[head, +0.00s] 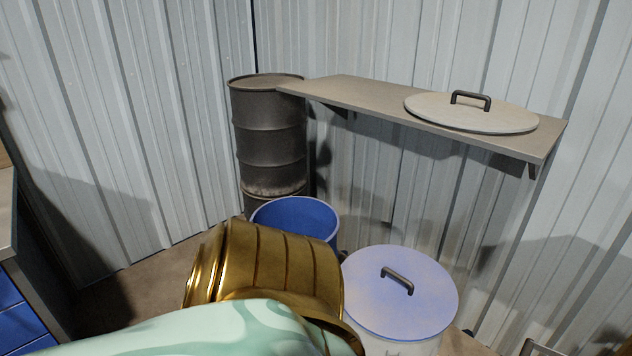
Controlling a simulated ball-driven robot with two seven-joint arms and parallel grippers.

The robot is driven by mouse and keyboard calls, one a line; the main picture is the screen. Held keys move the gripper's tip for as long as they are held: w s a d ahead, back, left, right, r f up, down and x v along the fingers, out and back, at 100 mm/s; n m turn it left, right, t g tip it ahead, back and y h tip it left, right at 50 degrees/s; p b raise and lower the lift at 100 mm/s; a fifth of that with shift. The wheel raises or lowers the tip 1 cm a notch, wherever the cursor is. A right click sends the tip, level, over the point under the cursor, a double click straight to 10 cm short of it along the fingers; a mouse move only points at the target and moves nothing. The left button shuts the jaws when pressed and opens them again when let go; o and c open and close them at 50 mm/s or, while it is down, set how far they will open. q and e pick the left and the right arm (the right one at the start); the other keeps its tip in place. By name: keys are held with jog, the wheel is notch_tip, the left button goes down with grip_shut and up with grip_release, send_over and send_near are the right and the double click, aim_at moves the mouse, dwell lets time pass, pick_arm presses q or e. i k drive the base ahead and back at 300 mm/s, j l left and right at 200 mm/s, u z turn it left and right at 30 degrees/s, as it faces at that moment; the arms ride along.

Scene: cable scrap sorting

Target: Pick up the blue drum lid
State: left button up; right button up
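The blue drum lid (425,318) is a pale blue-violet disc with a dark bar handle (397,280) standing on its top. It lies flat on a white drum (390,348) at the lower middle right, and nothing touches its handle. My arm, gold and mint green, comes in from the lower left and reaches close to the lid's left edge in the picture. It hides part of the floor and the drums behind it. Neither gripper shows in the head view, so I cannot see whether either is open or shut.
An open blue drum (295,215) stands behind my arm. A dark ribbed drum (268,130) stands in the corner. A wall shelf (350,95) carries a grey lid (440,112) with a handle. Blue drawers (20,315) stand at the left edge. Corrugated walls close in the back.

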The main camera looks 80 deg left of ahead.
aim_at(400, 294)
jog(key=u, duration=1.95)
jog(key=i+j+z, duration=0.2)
jog(key=j+z, duration=0.25)
jog(key=l, duration=0.1)
